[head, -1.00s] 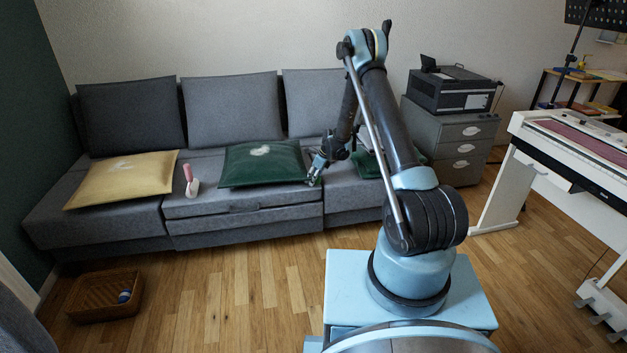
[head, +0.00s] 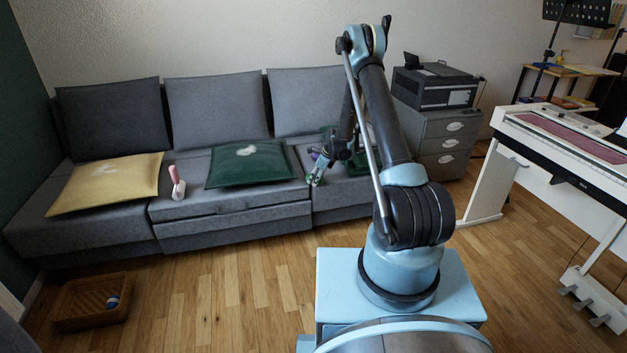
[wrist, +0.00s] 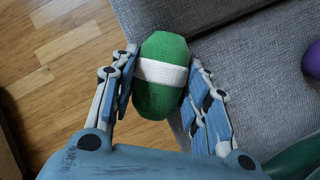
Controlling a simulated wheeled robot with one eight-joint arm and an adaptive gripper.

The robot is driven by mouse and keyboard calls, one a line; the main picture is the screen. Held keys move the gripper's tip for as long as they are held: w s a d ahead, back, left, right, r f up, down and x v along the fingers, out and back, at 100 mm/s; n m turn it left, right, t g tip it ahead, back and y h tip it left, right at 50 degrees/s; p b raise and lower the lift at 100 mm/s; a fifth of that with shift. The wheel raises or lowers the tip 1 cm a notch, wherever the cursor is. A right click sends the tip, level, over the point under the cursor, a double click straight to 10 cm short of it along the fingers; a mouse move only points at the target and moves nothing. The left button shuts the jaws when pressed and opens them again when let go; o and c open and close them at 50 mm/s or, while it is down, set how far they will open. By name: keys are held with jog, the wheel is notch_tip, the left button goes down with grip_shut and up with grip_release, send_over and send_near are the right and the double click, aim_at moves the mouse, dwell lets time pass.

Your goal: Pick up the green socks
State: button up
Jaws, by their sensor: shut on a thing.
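The green socks (wrist: 163,73) are a rolled bundle with a white band around the middle. In the wrist view they sit between the two fingers of my gripper (wrist: 160,90), which is shut on them. In the head view my gripper (head: 317,174) is by the front edge of the grey sofa seat, just right of the middle green cushion. The socks are small there and hard to make out from the fingers.
The grey sofa (head: 235,217) carries a yellow cushion (head: 105,183), a pink-handled roller (head: 176,183) and a dark green cushion (head: 250,164). A purple round thing (wrist: 312,60) lies on the seat. A wicker basket (head: 92,303) stands on the floor at left. A piano (head: 565,150) stands at right.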

jog(key=o, duration=1.1)
jog(key=shift+r, duration=0.1)
jog(key=v, duration=1.1)
jog(key=shift+d+r, duration=0.2)
jog(key=shift+r, duration=0.15)
